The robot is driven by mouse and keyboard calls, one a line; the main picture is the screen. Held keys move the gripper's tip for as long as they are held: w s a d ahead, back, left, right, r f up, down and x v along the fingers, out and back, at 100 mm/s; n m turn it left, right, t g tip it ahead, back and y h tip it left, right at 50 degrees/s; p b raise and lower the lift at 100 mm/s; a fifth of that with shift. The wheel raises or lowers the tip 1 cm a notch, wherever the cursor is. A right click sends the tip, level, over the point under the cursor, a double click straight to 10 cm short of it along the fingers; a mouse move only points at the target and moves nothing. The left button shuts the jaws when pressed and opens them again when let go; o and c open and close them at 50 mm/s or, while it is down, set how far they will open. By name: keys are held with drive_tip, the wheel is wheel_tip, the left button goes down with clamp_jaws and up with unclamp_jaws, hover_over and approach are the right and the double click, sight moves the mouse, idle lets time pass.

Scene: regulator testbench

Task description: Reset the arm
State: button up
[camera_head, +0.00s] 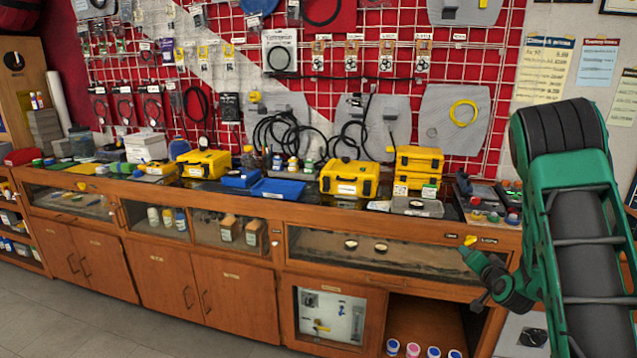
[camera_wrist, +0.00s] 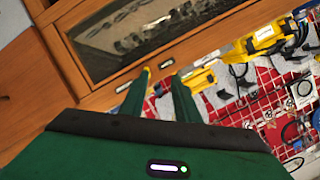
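My green arm (camera_head: 575,200) is raised at the right side of the head view, in front of the bench's right end. My gripper (camera_head: 470,250) is small there and partly turned away, near the bench's front edge. In the wrist view my gripper (camera_wrist: 161,74) shows two green fingers spread apart with a gap between them. Nothing is visibly held. A small yellow spot shows at one fingertip; I cannot tell whether it belongs to the finger or the bench.
The wooden bench (camera_head: 235,205) runs across the view, with yellow cases (camera_head: 350,178), blue trays (camera_head: 278,189) and a clear box (camera_head: 417,207) on top. A red pegboard wall with hoses stands behind. Grey floor (camera_head: 60,310) is clear at the lower left.

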drive_tip(key=s+a+r+n+g, duration=0.1)
drive_tip(key=s+a+r+g, duration=0.1)
drive_tip(key=s, duration=1.4)
drive_tip(key=s+a+r+n+g+y, duration=0.1)
drive_tip(key=s+r+g, duration=0.4)
drive_tip(key=s, duration=1.1)
drive_tip(key=s+a+r+g+y, duration=0.1)
drive_tip(key=s+a+r+g, duration=0.2)
drive_tip(key=s+g, duration=0.4)
drive_tip(key=s, duration=0.9)
drive_tip(key=shift+s+r+n, duration=0.15)
drive_tip(key=shift+r+n, duration=0.15)
drive_tip(key=shift+n, duration=0.1)
